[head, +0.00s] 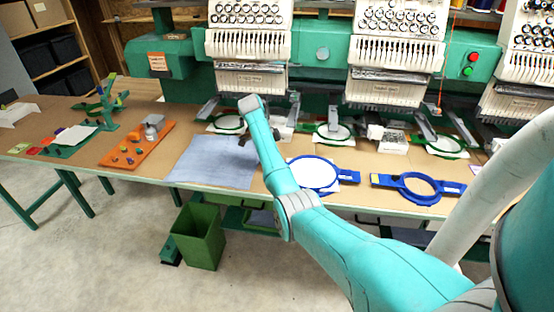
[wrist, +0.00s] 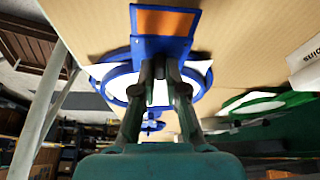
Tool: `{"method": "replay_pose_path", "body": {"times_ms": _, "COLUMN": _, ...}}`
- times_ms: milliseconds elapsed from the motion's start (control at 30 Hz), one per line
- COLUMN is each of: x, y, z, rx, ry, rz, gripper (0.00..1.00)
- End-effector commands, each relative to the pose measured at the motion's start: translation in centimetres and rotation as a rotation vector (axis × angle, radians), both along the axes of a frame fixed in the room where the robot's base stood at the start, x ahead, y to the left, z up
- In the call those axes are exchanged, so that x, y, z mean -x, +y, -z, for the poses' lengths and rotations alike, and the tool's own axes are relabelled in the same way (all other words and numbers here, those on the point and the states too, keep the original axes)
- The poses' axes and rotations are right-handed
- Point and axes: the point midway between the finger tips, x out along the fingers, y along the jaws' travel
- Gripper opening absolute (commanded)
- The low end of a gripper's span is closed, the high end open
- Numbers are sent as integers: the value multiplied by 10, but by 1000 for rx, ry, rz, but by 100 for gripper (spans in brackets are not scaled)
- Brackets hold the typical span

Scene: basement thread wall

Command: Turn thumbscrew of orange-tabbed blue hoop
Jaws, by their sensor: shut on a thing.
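The orange-tabbed blue hoop shows in the wrist view, its blue ring (wrist: 118,88) around white fabric. Its orange tab (wrist: 165,22) is at the top, just beyond my fingertips. My gripper (wrist: 160,66) is shut at the blue block between tab and ring, apparently on the thumbscrew, which the fingers mostly hide. In the head view a blue hoop (head: 338,176) with white fabric lies on the table, just right of my arm. My arm covers its left end, so no orange tab shows there, and my fingertips cannot be made out.
Another blue hoop (head: 437,197) with a yellow tab lies to the right. A blue-grey cloth (head: 205,165) lies left of my arm. Embroidery machines with green hoops (head: 333,132) stand behind. A green bin (head: 198,237) stands on the floor in front. A white box (head: 392,143) sits behind.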

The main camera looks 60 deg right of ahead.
Motion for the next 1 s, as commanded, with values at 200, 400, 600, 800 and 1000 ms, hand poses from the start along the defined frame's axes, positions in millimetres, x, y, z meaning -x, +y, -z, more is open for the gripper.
{"method": "replay_pose_path", "body": {"times_ms": 200, "x": 0, "y": 0, "z": 1, "rx": -1, "ry": 1, "rz": -1, "gripper": 14}}
{"method": "replay_pose_path", "body": {"times_ms": 400, "x": 0, "y": 0, "z": 1, "rx": -1, "ry": 0, "rz": -2, "gripper": 38}}
{"method": "replay_pose_path", "body": {"times_ms": 600, "x": 0, "y": 0, "z": 1, "rx": -1, "ry": 0, "rz": -4, "gripper": 38}}
{"method": "replay_pose_path", "body": {"times_ms": 800, "x": 1, "y": 1, "z": 1, "rx": 0, "ry": -1, "rz": -74, "gripper": 38}}
{"method": "replay_pose_path", "body": {"times_ms": 1000, "x": 2, "y": 3, "z": 1, "rx": 0, "ry": -2, "rz": -250, "gripper": 38}}
